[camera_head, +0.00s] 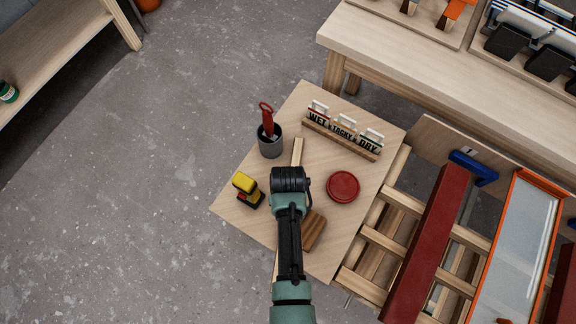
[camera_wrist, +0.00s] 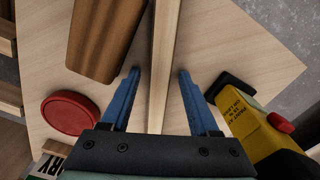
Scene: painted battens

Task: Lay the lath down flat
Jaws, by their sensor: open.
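The lath (camera_head: 297,152) is a long pale wooden strip on the small wooden table (camera_head: 235,205). In the head view its far end shows beyond my gripper and my arm hides much of its length. In the wrist view the lath (camera_wrist: 166,40) runs up the middle and seems to rest on its narrow edge. My gripper (camera_wrist: 158,75) is open, with one blue finger on each side of the lath and gaps between. In the head view my gripper (camera_head: 289,180) is over the table and its fingertips are hidden.
A brown block (camera_wrist: 105,35), a red round lid (camera_head: 343,187) and a yellow-and-black item (camera_head: 245,185) lie close around. A dark cup (camera_head: 270,147) with a red tool and a WET/TACKY/DRY rack (camera_head: 343,137) stand farther back. A slatted rack (camera_head: 385,240) with painted boards is at right.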

